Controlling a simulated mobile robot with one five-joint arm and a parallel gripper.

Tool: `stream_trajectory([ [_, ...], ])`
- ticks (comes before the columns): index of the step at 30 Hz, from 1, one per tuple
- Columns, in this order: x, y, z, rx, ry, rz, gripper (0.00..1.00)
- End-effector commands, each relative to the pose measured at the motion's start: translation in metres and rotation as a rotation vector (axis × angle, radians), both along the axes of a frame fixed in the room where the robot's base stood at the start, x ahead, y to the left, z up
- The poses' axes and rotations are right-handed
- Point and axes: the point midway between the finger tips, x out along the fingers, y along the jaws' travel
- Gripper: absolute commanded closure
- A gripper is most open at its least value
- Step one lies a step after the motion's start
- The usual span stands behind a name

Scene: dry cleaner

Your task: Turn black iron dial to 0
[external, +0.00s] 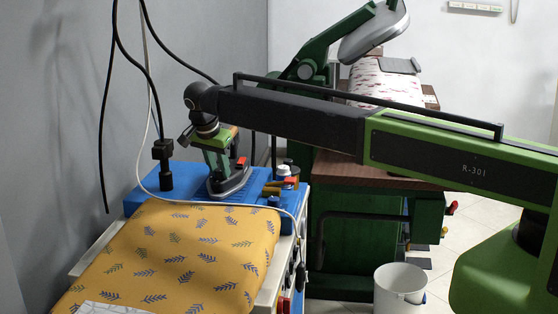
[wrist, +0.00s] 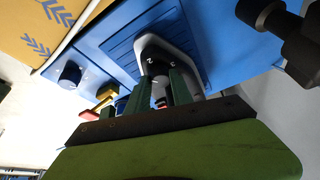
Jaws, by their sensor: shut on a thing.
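The iron (external: 232,186) stands on the blue rest at the back of the board, seen in the external view. It also shows in the wrist view, where its grey rim (wrist: 150,41) surrounds a black dial (wrist: 156,66) with small white markings, one like a 2. My gripper (external: 217,158) reaches down over the iron from above. In the wrist view its two green fingers (wrist: 160,79) stand on either side of the dial and are shut on it. The fingers hide part of the dial, and I cannot tell which setting it is on.
A yellow leaf-patterned board (external: 180,250) lies in front of the blue rest (external: 180,178). A black fitting (external: 163,165) hangs on a cable left of my gripper. Red and yellow parts (external: 285,182) sit to the right. A green press (external: 340,215) stands behind.

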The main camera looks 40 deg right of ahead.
Motion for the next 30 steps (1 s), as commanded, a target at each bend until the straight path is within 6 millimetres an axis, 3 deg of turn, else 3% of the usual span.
stream_trajectory([
  [11, -0.0025, -0.0011, -0.0004, 0.001, 0.002, 0.134, 1.0],
  [30, -0.0031, -0.0039, -0.0005, 0.001, 0.002, 0.695, 1.0],
])
